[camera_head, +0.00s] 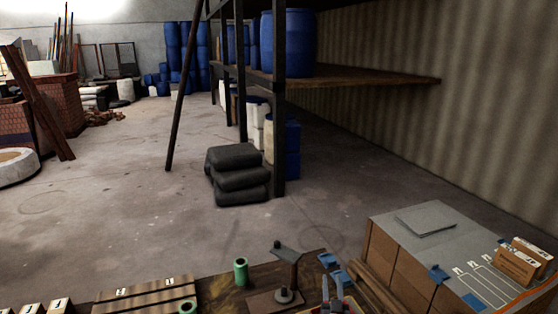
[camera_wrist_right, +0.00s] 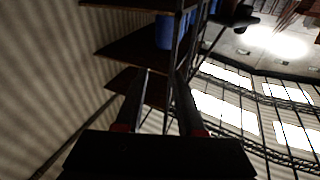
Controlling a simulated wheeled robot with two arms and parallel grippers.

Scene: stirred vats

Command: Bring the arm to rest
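My right gripper (camera_head: 332,281) shows at the bottom edge of the head view, in front of the workbench, with its two grey fingers pointing up. In the right wrist view its dark fingers (camera_wrist_right: 162,74) stand apart with nothing held between them. Behind them that view shows shelving, the corrugated wall and bright windows, tilted. Most of the right arm is out of the head view. My left gripper is in neither view.
Cardboard boxes (camera_head: 520,262) sit on a grey-topped surface at right. Black sacks (camera_head: 238,175) lie by the shelf rack; open floor (camera_head: 110,210) lies beyond.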

